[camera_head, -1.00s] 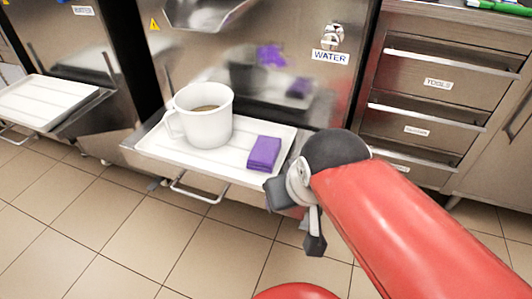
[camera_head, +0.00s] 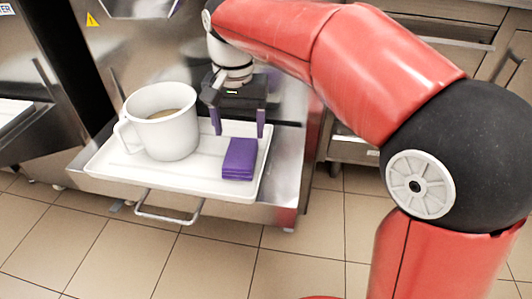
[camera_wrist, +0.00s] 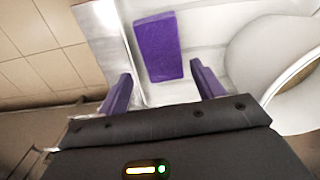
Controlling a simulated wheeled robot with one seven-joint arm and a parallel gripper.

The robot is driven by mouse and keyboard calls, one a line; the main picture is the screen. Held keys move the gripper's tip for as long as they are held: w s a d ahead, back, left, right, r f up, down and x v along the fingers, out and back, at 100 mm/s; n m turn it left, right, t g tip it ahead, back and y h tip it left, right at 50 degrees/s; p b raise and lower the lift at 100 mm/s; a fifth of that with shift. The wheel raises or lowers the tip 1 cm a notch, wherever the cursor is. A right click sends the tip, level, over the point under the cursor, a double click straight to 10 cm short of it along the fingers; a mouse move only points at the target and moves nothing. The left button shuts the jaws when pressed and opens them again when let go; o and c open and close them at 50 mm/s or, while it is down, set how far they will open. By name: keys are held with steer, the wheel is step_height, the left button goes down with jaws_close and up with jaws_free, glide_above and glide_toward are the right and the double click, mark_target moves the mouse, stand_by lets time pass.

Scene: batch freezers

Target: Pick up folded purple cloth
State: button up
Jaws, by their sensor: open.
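The folded purple cloth (camera_head: 239,158) lies flat on the right part of a white tray (camera_head: 110,166) in the head view. It also shows in the wrist view (camera_wrist: 158,47), ahead of my fingertips and roughly between their lines. My gripper (camera_head: 238,132) is open, with two purple fingers pointing down just behind the cloth. In the wrist view my gripper (camera_wrist: 163,88) has nothing between its fingers. The cloth is in plain view and apart from the fingers as far as I can tell.
A large white mug (camera_head: 160,122) with brown contents stands on the tray left of the cloth, near my gripper; it also shows in the wrist view (camera_wrist: 262,65). A metal handle (camera_head: 168,214) sticks out below the tray. The steel freezer front is behind.

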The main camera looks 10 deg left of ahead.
mark_target(240, 153)
step_height(240, 153, down, 8)
steer(key=shift+a+r+b, duration=0.1)
steer(key=shift+r+b, duration=0.05)
steer(key=shift+b, duration=0.85)
steer(key=c, duration=0.6)
